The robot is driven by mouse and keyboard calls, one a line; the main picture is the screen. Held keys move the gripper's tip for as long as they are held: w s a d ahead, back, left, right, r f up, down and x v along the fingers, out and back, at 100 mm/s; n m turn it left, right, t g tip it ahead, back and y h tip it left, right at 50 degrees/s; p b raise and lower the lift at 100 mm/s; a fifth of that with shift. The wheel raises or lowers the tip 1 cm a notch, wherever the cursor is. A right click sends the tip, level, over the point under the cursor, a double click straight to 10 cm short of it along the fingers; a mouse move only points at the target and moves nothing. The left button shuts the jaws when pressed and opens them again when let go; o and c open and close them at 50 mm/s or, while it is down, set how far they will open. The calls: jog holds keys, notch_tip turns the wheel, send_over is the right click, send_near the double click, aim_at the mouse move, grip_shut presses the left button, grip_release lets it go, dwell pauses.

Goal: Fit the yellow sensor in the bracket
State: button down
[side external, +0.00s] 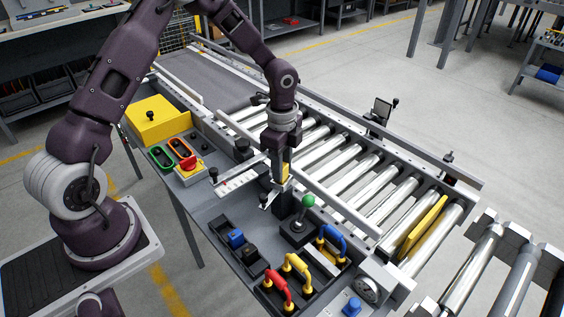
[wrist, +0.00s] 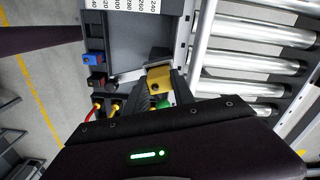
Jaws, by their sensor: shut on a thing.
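My gripper (side external: 283,178) points down over the conveyor's side panel and is shut on the yellow sensor (side external: 286,170). In the wrist view the yellow sensor (wrist: 159,84) sits between the dark fingertips of my gripper (wrist: 160,95), with a dark round spot on its face. A small metal bracket (side external: 267,200) is just below and beside the fingertips. In the wrist view a pale metal edge, likely the bracket (wrist: 158,64), lies right at the sensor's far end. I cannot tell whether the sensor touches the bracket or is inside it.
A green-knobbed joystick (side external: 307,201) stands close to the right of my gripper. Blue (side external: 236,238) and black (side external: 250,254) blocks sit in front. Red, yellow and blue handles (side external: 298,266) are nearer the front edge. Rollers (side external: 350,175) run behind, and a ruled strip (side external: 238,181) lies left.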

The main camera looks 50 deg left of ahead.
dwell(0.4)
jog(key=c, duration=0.6)
grip_release()
jog(key=shift+r, duration=4)
